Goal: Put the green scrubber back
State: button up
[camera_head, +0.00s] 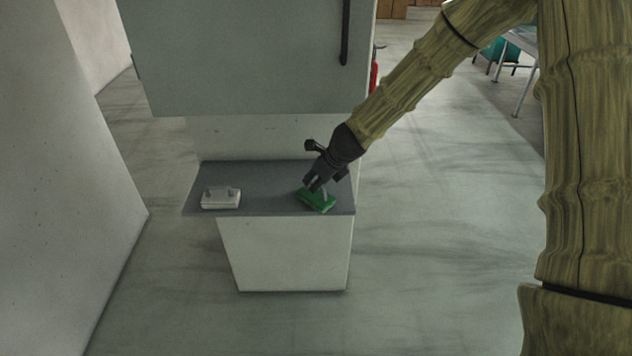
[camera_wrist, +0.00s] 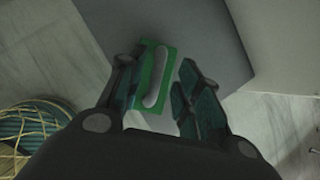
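The green scrubber (camera_head: 314,203) lies on the right part of the grey counter top (camera_head: 265,180), close to its front edge. It has a green base and a pale grey handle. My gripper (camera_head: 318,185) is tilted down over it from the upper right. In the wrist view the scrubber (camera_wrist: 154,78) shows between the two fingers of my gripper (camera_wrist: 160,92). The fingers are apart, with the handle between them. A gap shows between the handle and the right finger; contact at the left finger is unclear.
A white scrubber-like item (camera_head: 221,198) sits on the counter's left part, with bare counter between. A large grey cabinet panel (camera_head: 240,60) hangs above the back. A pale wall (camera_head: 60,190) stands at left. In the wrist view, a teal round thing with yellow cords (camera_wrist: 32,128) is at lower left.

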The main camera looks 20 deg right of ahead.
jog(key=shift+v, duration=5)
jog(key=s+d+f+n+g+h, duration=0.1)
jog(key=s+f+n+g+h, duration=0.1)
jog(key=s+f+n, duration=0.85)
jog(key=s+d+f+n+g+h, duration=0.15)
jog(key=s+f+n, duration=0.25)
jog(key=s+f, duration=0.75)
jog(key=s+a+f+n+g, duration=0.1)
jog(key=s+a+f+n, duration=0.1)
jog(key=s+f+n, duration=0.5)
jog(key=s+a+f+n+g+y, duration=0.1)
jog(key=s+a+f+n, duration=0.1)
jog(key=s+f+n, duration=0.6)
jog(key=s+f, duration=0.1)
jog(key=s, duration=0.4)
jog(key=shift+s+a+f+b, duration=0.2)
jog(key=shift+a+f+b, duration=0.1)
jog(key=shift+a+b, duration=0.05)
jog(key=shift+g, duration=0.25)
notch_tip(320, 180, down, 3)
jog(key=b, duration=0.2)
jog(key=shift+r+b, duration=0.2)
jog(key=shift+b, duration=0.1)
